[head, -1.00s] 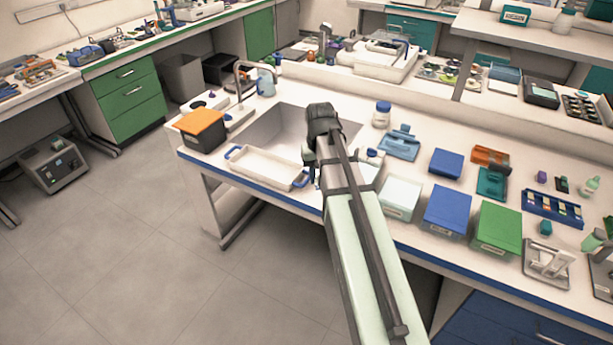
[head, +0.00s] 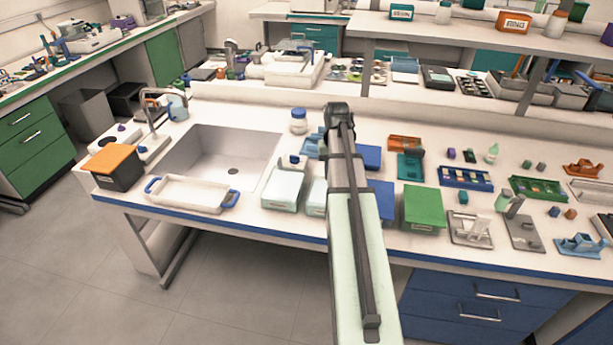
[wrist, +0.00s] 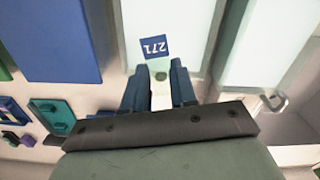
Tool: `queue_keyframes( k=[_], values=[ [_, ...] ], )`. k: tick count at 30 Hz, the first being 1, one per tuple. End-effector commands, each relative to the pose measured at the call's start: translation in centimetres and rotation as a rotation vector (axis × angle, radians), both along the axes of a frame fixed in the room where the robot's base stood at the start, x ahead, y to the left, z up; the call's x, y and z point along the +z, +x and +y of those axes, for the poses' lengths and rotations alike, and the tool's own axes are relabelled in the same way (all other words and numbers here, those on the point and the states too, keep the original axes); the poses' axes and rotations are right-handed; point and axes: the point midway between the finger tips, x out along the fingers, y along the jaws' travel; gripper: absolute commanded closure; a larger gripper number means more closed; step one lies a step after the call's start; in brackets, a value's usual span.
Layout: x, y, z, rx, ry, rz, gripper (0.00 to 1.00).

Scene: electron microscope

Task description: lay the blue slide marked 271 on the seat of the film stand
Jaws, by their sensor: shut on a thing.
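The blue slide marked 271 (wrist: 155,47) shows in the wrist view, its number upside down. It lies at the fingertips of my gripper (wrist: 159,82), and a pale strip runs back from it between the two dark blue fingers. My gripper is shut on the slide. In the head view my arm hides the fingers and the slide. I cannot tell for sure which thing is the film stand. A grey stand with pale upright parts (head: 470,230) and a darker grey stand (head: 522,232) stand at the bench's front right.
Lidded boxes line the front of the bench, among them a green one (head: 424,208) and a pale one (head: 284,190). A blue slide rack (head: 466,178) and a green rack (head: 538,188) lie to the right. The sink (head: 225,155) and a white tray (head: 190,194) are at left.

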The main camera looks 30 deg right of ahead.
Motion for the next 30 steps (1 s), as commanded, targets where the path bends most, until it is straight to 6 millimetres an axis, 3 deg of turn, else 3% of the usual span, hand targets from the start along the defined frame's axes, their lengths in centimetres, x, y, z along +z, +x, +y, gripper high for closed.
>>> queue_keyframes(
  k=[3, 17, 24, 27, 30],
  values=[
    [-0.1, -0.9, -3.6, -0.053, 0.001, 0.003, 0.84],
    [-0.2, -5.1, -15.9, -0.225, 0.006, 0.008, 0.84],
    [-0.3, -7.8, -24.4, -0.319, 0.008, 0.008, 0.84],
    [-0.3, -8.3, -28.3, -0.344, 0.007, 0.006, 0.84],
    [-0.3, -7.3, -31.3, -0.338, 0.004, 0.003, 0.84]
  ],
)
